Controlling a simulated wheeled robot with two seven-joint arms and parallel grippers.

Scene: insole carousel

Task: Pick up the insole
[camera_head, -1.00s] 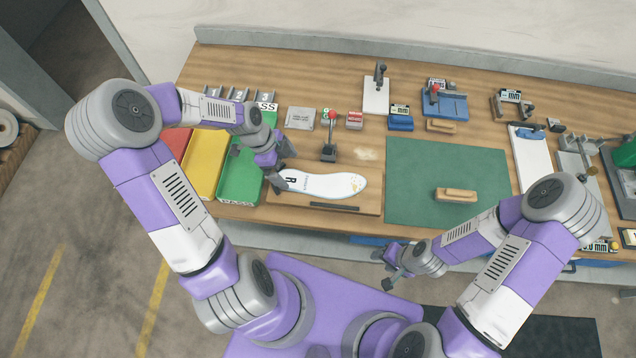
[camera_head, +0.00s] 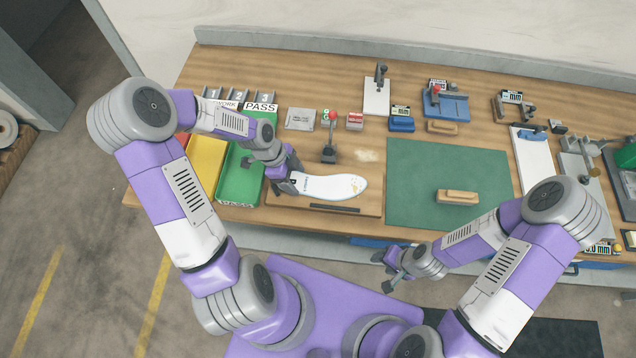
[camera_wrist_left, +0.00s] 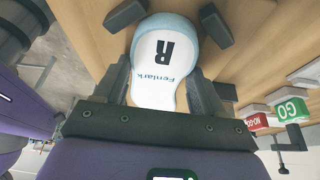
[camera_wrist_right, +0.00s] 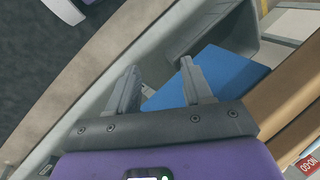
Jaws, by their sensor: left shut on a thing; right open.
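The white insole (camera_head: 335,188) with a pale blue edge lies on a wooden board (camera_head: 280,204) at the table's front. It carries a black R and the word Fenlark, seen in the left wrist view (camera_wrist_left: 165,80). My left gripper (camera_head: 287,184) is shut on the insole at its left end, the end with the R. In the left wrist view its fingers (camera_wrist_left: 161,78) sit on either side of the insole. My right gripper (camera_head: 391,277) is open and empty in front of the table edge; its spread fingers also show in the right wrist view (camera_wrist_right: 158,68).
Green (camera_head: 240,185) and yellow (camera_head: 206,165) bins stand left of the board; a PASS sign (camera_head: 260,106) is behind. A red-knobbed lever device (camera_head: 330,140) stands just behind the insole. A green mat (camera_head: 420,185) with a wooden block (camera_head: 457,197) lies to the right.

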